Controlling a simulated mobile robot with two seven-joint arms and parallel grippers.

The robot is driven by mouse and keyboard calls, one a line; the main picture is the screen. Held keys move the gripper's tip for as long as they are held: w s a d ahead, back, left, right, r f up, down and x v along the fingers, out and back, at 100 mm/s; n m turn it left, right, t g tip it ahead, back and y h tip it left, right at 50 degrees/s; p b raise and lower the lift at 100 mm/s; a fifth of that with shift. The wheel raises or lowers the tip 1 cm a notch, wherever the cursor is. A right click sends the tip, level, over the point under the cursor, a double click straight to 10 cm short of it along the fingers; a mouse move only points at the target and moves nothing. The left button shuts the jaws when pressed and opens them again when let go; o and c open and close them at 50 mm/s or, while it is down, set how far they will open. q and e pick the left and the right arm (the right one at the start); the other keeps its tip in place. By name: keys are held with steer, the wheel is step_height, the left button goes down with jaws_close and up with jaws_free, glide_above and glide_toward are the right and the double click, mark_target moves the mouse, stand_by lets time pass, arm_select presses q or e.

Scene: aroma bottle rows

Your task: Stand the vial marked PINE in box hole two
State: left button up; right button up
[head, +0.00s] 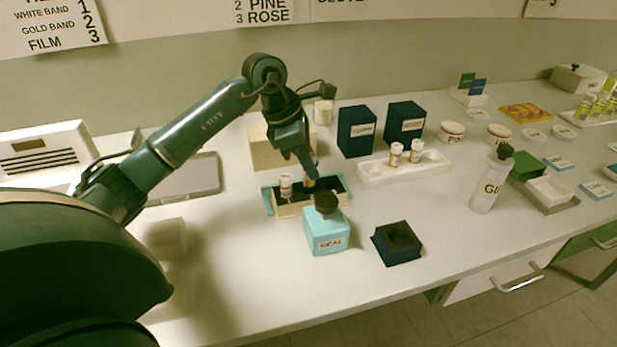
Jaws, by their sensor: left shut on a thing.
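The wooden box with a dark top (290,210) stands on the bench at centre. One white-capped vial (286,186) stands upright at the box's left end. My left gripper (311,181) points down over the middle of the box. It is shut on a vial that is mostly hidden by the fingers and the bottle in front; its label cannot be read. I cannot tell how deep this vial sits in a hole. Two more vials (395,155) (416,150) stand in the white rack (375,176) to the right; their labels are too small to read. My right gripper is out of view.
A turquoise bottle with a dark stopper (326,233) stands close in front of the box. A dark square holder (398,243) is to its right. Two dark blue boxes (357,132) (405,123) stand behind the rack. Bare bench lies at front right of centre.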

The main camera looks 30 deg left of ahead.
mark_target(314, 185)
arm_select(q)
steer(key=shift+f, duration=1.85)
steer(key=shift+f, duration=0.1)
steer(key=shift+f, duration=0.15)
steer(key=o, duration=0.9)
steer(key=shift+o, duration=0.2)
steer(key=shift+r, duration=0.35)
steer(key=v, duration=1.2)
steer(key=shift+f, duration=0.1)
